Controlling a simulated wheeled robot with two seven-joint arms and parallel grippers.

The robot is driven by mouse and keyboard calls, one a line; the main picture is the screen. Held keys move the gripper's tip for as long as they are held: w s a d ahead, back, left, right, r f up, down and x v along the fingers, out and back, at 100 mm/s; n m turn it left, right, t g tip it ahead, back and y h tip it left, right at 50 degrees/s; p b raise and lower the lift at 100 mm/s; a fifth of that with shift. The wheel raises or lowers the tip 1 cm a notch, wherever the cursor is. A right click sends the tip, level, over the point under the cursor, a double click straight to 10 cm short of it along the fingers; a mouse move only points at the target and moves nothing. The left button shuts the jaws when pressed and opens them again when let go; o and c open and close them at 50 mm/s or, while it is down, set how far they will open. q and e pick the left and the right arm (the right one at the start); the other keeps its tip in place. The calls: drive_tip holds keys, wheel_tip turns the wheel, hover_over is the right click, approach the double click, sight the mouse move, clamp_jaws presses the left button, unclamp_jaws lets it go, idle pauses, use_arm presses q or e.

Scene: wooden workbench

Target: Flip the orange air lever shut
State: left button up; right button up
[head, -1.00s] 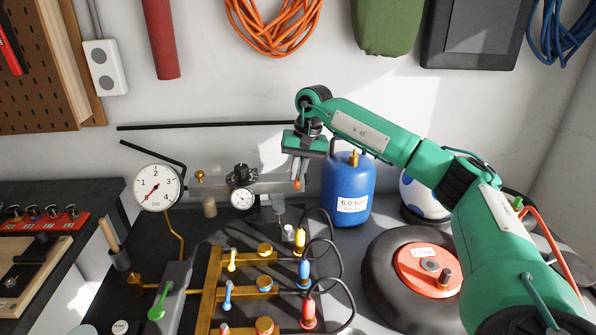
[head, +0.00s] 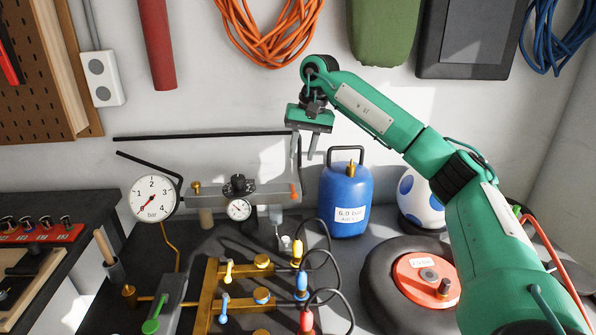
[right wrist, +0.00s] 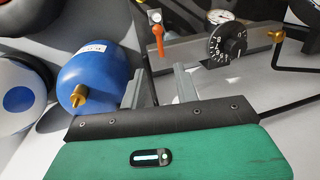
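The small orange air lever (head: 294,191) is at the right end of the grey metal bar (head: 270,193) with the black knob. In the right wrist view, the orange lever (right wrist: 158,40) lies along the picture's vertical, with a pale fitting at its upper end. My right gripper (head: 303,156) hangs above the lever, fingers pointing down. The wrist view shows its two fingers (right wrist: 158,76) apart with nothing between them, and the lever lies beyond the tips, not touched. My left gripper is not in view.
A blue tank (head: 346,200) stands close right of the lever. A round pressure gauge (head: 152,199) and a black knob (head: 238,185) are to its left. A brass manifold (head: 211,285) with coloured valves and hoses lies in front. A black tyre (head: 378,280) is at right.

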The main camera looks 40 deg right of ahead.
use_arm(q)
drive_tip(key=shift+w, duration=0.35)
use_arm(e)
drive_tip(key=v, duration=0.4)
drive_tip(key=shift+r, duration=0.2)
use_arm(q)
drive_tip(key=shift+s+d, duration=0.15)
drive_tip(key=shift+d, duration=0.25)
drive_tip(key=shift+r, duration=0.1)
